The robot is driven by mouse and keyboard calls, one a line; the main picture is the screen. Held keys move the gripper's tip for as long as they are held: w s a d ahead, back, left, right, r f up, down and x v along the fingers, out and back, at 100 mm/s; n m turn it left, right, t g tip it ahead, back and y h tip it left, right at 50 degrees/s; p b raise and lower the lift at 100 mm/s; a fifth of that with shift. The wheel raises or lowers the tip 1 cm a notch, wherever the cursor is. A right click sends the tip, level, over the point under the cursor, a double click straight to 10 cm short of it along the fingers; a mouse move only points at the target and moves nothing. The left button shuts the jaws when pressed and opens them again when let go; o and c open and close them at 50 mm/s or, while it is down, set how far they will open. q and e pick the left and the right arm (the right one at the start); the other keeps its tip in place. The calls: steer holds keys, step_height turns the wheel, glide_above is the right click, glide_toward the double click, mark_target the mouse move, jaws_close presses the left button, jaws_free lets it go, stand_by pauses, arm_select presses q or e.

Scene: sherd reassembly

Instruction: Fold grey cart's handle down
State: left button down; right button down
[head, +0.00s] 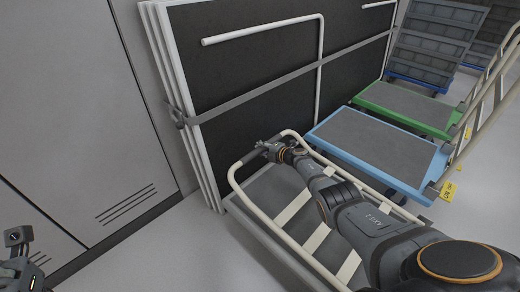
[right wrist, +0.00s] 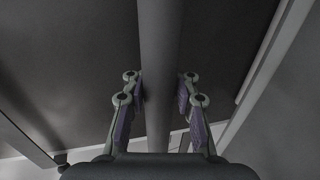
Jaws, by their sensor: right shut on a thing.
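The grey cart (head: 272,187) stands low at the centre of the head view. Its cream tubular handle (head: 292,207), with several slats, lies low over the deck; whether it touches the deck I cannot tell. My right gripper (head: 266,150) is shut on the handle's end bar, at the far end of the frame. In the right wrist view the bar (right wrist: 160,60) runs between the two fingers. My right arm hides the handle's right side and part of the deck. My left gripper (head: 18,246) is at the lower left edge, away from the cart; its jaws are unclear.
Strapped dark panels with white frames (head: 255,75) stand just behind the cart. A blue cart (head: 375,150) and a green cart (head: 410,105) stand to the right, with stacked grey crates (head: 432,45) beyond. A grey cabinet (head: 75,100) is at left. Floor between is clear.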

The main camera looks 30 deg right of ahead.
steer(key=shift+s+f, duration=0.1)
steer(key=shift+f, duration=0.1)
steer(key=c, duration=1.2)
jaws_free()
steer(key=shift+r, duration=0.1)
steer(key=shift+o, duration=0.7)
steer(key=shift+r, duration=0.15)
steer(key=shift+d, duration=0.1)
steer(key=shift+s+d+r, duration=0.1)
steer(key=shift+s+d, duration=0.1)
steer(key=shift+s, duration=0.2)
steer(key=v, duration=1.1)
steer(key=shift+a, duration=0.1)
